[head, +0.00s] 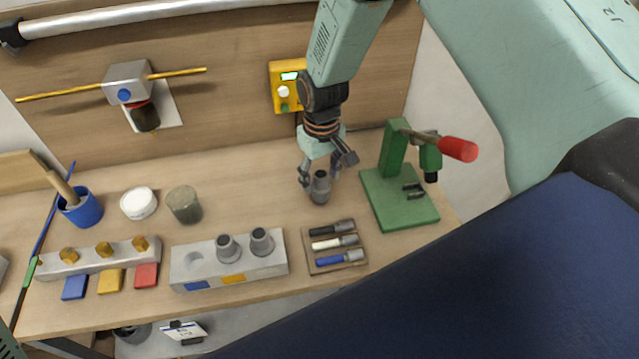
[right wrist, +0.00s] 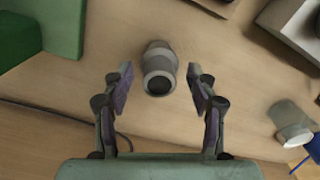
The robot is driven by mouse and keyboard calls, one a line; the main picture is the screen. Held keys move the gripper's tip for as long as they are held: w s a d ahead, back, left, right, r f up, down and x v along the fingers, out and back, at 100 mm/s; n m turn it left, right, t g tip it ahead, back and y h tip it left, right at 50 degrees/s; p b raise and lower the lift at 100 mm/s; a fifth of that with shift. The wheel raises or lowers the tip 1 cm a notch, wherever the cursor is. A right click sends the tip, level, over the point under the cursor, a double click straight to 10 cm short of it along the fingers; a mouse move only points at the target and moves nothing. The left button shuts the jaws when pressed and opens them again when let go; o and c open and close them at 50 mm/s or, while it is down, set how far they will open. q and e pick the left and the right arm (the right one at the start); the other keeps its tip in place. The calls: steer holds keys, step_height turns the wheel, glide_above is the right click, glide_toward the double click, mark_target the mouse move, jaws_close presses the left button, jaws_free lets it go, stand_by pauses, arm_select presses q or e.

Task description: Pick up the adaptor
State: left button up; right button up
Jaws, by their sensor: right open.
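The adaptor (head: 320,187) is a grey stepped cylinder with a dark open bore, standing upright on the wooden bench. In the right wrist view the adaptor (right wrist: 158,70) lies between and slightly beyond my fingertips, with clear gaps on both sides. My right gripper (head: 324,176) is open and points down around the adaptor in the head view; in the right wrist view its two fingers (right wrist: 159,86) are spread and empty. Two similar grey adaptors (head: 245,245) sit in a metal block (head: 200,270), which has one empty recess at its left. My left gripper is not in view.
A green press (head: 400,205) with a red handle stands just right of the adaptor. A tray of markers (head: 320,262) lies in front. A yellow control box (head: 288,86) is on the wall behind. A dark cup (head: 184,206) and white jar (head: 139,203) stand left; bench between is clear.

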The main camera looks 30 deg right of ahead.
steer(key=shift+a+f, duration=0.1)
steer(key=shift+f, duration=0.1)
steer(key=shift+s+d, duration=0.1)
steer(key=shift+d, duration=0.2)
steer(key=shift+c, duration=1)
steer(key=shift+a, duration=0.25)
steer(key=c, duration=0.6)
steer(key=shift+d, duration=0.2)
jaws_close()
